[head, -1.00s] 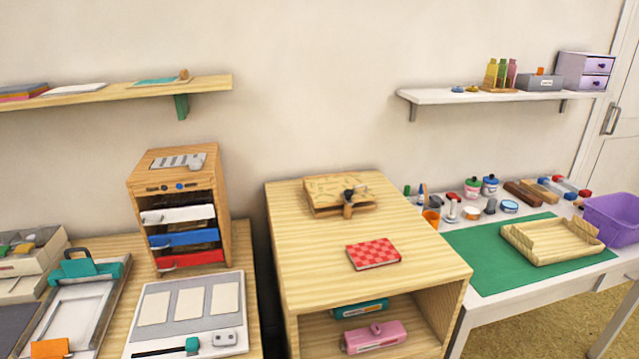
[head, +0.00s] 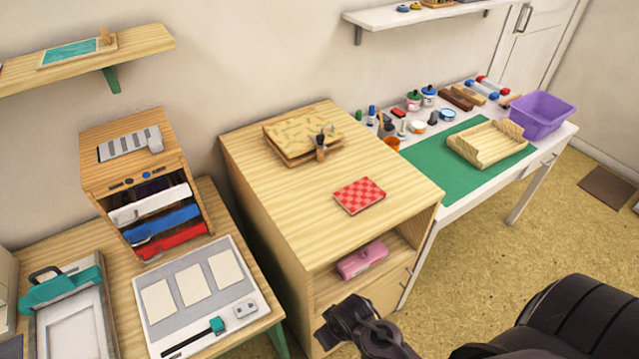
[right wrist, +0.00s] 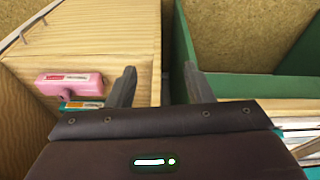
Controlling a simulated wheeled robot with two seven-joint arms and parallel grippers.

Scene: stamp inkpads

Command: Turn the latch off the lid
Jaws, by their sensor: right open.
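A flat wooden box with a patterned lid (head: 300,130) sits on top of the light wooden cabinet. A small dark latch with a brown wooden part (head: 320,142) is at the lid's near right corner. The latch's exact position on the lid is too small to tell. My right gripper (head: 345,318) is at the bottom of the head view, well in front of the box and apart from it. In the right wrist view its two fingers (right wrist: 157,88) stand apart with nothing between them. My left gripper is not in view.
A red checkered pad (head: 359,195) lies on the cabinet top (head: 270,190) in front of the box. A pink case (head: 362,260) sits on the cabinet's open shelf. A drawer unit (head: 140,185) stands left; a white table with a green mat (head: 440,180) stands right.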

